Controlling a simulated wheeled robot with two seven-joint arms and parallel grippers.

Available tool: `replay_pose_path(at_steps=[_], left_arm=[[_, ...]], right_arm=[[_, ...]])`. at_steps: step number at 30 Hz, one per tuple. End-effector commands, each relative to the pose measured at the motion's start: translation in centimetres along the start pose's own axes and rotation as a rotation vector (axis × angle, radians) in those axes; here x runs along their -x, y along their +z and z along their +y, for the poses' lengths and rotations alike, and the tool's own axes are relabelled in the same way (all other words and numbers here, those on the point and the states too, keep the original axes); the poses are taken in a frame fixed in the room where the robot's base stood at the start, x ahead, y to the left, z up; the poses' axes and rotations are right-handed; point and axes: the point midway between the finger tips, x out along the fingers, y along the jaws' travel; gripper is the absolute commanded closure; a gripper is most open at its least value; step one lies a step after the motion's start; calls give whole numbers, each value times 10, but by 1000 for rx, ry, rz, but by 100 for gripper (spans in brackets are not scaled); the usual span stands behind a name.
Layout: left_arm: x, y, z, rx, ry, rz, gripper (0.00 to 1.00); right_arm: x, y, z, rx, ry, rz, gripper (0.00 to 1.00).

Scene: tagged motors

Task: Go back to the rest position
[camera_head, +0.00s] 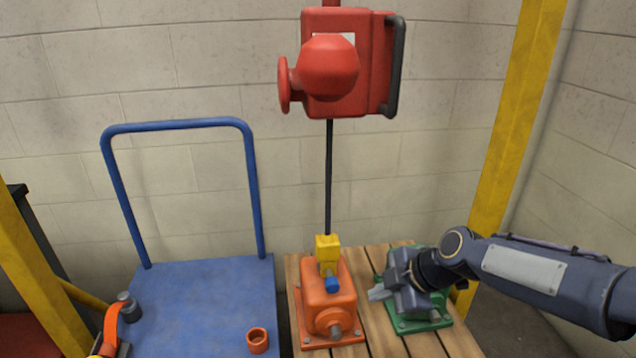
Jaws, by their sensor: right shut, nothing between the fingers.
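My right arm comes in from the right edge. Its gripper (378,293) is shut and empty, and points left in front of the green motor (410,324) on the wooden slatted top. The gripper and wrist hide part of the green motor; whether they touch it I cannot tell. An orange motor (317,297) stands to the left of the gripper, with a yellow block (327,246) and a blue piece (332,285) on it. My left gripper is not in view.
A red hoist (350,75) hangs above the slatted top (375,342). A blue cart (200,300) stands at left with an orange ring-shaped cup (257,340). A grey cylinder (129,308) and an orange strap-like part (110,325) are at its left. Yellow posts (515,110) flank the scene.

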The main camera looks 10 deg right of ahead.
Motion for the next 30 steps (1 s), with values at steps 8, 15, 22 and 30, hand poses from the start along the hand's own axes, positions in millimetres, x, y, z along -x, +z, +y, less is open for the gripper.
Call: replay_pose_path(at_steps=[8, 15, 22, 30], left_arm=[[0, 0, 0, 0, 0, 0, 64], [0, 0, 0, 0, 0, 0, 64], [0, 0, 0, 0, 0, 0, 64], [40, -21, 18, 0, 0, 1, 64]], right_arm=[[59, -8, -69, -559, 43, -126, 100], [93, -8, -140, -1157, 131, -141, 100], [102, -8, -185, -1550, 175, -92, 100], [140, -30, -181, -1705, 180, -69, 100]])
